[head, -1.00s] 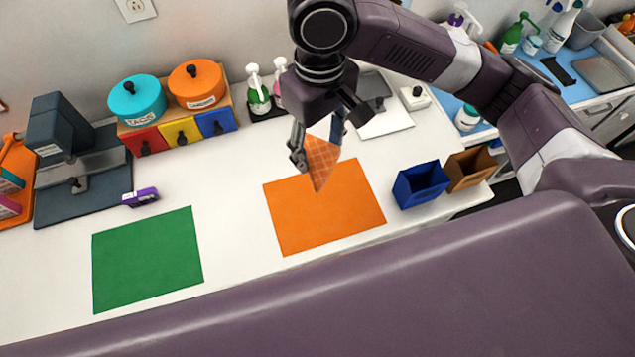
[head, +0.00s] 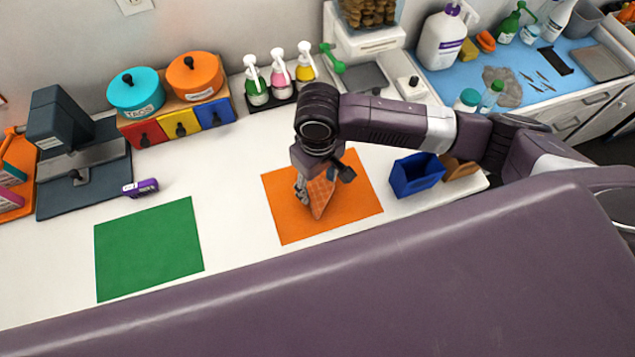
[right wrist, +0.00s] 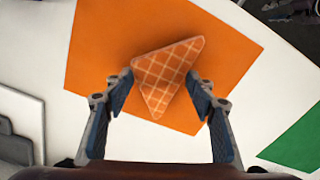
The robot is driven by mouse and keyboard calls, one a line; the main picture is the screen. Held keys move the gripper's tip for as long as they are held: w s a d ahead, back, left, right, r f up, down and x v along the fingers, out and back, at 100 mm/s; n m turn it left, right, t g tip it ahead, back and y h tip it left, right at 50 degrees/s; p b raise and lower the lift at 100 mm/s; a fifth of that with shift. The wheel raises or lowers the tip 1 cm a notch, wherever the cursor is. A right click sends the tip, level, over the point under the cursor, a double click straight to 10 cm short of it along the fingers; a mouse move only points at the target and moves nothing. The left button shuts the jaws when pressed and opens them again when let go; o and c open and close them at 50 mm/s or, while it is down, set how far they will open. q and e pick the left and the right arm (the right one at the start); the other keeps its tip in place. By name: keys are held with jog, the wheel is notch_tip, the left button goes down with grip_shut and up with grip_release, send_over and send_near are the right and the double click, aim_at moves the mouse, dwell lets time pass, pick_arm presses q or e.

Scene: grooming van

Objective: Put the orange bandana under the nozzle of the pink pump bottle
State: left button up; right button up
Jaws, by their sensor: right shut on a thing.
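The orange checked bandana (head: 321,194), a folded triangle, is between the fingers of my right gripper (head: 322,185), over the orange mat (head: 358,203). In the right wrist view the bandana (right wrist: 165,75) sits between the two fingertips (right wrist: 166,84), with the gripper shut on it. I cannot tell whether it touches the mat. The pink pump bottle (head: 281,80) stands at the back of the counter, between a green and a yellow pump bottle, its white nozzle (head: 278,54) on top. My left gripper is not in view.
A green pump bottle (head: 256,88) and a yellow pump bottle (head: 305,70) flank the pink one. A blue bin (head: 416,176) stands right of the orange mat. A green mat (head: 149,249) lies to the left. White counter between mat and bottles is clear.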

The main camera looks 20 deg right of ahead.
jog(key=shift+f, duration=0.55)
jog(key=o, duration=0.9)
jog(key=shift+f, duration=0.1)
jog(key=shift+o, duration=0.2)
